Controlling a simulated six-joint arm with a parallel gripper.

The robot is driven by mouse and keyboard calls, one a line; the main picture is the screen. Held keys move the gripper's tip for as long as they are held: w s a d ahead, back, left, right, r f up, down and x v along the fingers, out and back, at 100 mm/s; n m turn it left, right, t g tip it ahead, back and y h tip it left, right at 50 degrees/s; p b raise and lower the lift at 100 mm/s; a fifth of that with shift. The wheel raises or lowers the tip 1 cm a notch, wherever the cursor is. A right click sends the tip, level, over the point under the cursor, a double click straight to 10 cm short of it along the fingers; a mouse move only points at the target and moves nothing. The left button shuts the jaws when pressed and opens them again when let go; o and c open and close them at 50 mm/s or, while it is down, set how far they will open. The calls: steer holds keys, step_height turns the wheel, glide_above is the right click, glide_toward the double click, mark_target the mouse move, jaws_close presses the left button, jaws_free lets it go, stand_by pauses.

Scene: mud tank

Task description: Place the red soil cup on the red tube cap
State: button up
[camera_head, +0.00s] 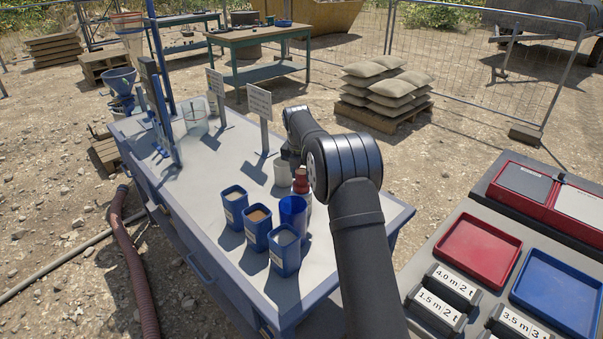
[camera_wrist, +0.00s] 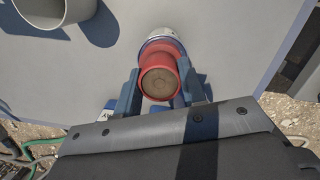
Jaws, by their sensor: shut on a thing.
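The red soil cup (camera_wrist: 160,82), with brown soil in its round opening, sits between the blue fingers of my gripper (camera_wrist: 158,78) in the wrist view. My gripper is shut on it. A wider red part (camera_wrist: 166,49), which looks like the red tube cap, shows just behind the cup, with a white body (camera_wrist: 161,33) behind that. The cup overlaps this red part in the picture; I cannot tell whether they touch. In the head view, the red soil cup (camera_head: 301,175) shows beside my arm above the bench; the arm hides much of what is below it.
A whitish cup (camera_head: 282,173) stands close to the left of the red parts; it also shows in the wrist view (camera_wrist: 62,8). A blue cylinder (camera_head: 293,214) and several blue square containers (camera_head: 256,227) stand in front. A sign (camera_head: 259,104) stands behind. The bench's left middle is clear.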

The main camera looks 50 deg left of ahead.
mark_target(302, 172)
steer(key=o, duration=1)
steer(key=shift+f, duration=0.1)
steer(key=r, duration=0.4)
steer(key=s+r, duration=0.1)
steer(key=r, duration=0.7)
steer(key=shift+s+d+r, duration=0.15)
steer(key=shift+s+d, duration=0.15)
steer(key=f, duration=0.4)
steer(key=w+f, duration=0.1)
steer(key=f, duration=0.7)
steer(key=shift+w+a+f, duration=0.1)
steer(key=shift+w+a, duration=0.2)
steer(key=shift+w, duration=0.05)
steer(key=shift+r, duration=2)
steer(key=shift+f, duration=0.1)
